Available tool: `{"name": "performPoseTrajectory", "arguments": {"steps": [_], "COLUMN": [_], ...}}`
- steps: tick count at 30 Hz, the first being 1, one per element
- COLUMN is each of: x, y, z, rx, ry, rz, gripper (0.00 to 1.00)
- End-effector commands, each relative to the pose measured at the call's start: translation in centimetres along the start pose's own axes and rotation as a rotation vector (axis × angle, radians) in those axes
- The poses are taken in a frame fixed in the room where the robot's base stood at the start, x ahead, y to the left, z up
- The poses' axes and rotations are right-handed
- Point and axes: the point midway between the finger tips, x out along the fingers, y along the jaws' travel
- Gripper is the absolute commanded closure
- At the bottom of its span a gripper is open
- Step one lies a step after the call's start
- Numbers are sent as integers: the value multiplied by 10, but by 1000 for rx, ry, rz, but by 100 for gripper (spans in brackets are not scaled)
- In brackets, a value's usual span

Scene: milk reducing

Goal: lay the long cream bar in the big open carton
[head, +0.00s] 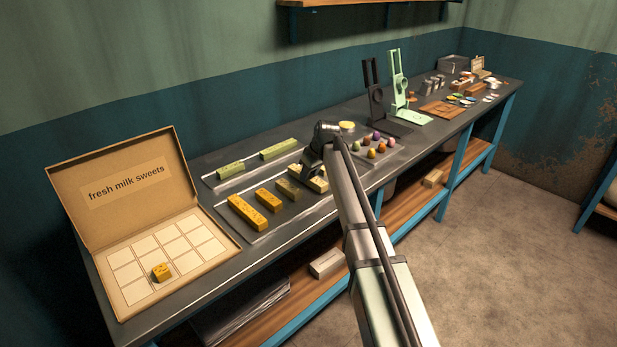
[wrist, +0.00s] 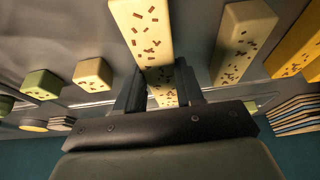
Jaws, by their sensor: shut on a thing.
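The long cream bar (head: 317,182) with brown specks is at the right end of the front row of bars. My gripper (head: 312,168) is over it. In the wrist view my gripper (wrist: 160,88) is shut on the cream bar (wrist: 145,30), with one finger on each side. I cannot tell whether the bar still touches the tray. The big open carton (head: 212,256) stands at the left end of the bench, lid up, marked "fresh milk sweets". Its floor has a pale grid, and one orange-yellow cube (head: 161,272) sits in a front compartment.
A tan bar (head: 287,188), a yellow bar (head: 270,199) and an orange-yellow bar (head: 254,212) lie between my gripper and the carton. Green bars (head: 279,149) lie behind. Coloured sweets (head: 376,145) and a green stand (head: 400,85) are to the right.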

Motion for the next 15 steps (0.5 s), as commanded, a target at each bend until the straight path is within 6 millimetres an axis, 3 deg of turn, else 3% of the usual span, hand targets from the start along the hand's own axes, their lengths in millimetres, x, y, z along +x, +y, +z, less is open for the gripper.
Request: {"name": "performPoseTrajectory", "arguments": {"steps": [15], "x": [-74], "y": [1], "z": [-31], "rx": [1], "ry": [1], "rz": [1], "gripper": [100]}}
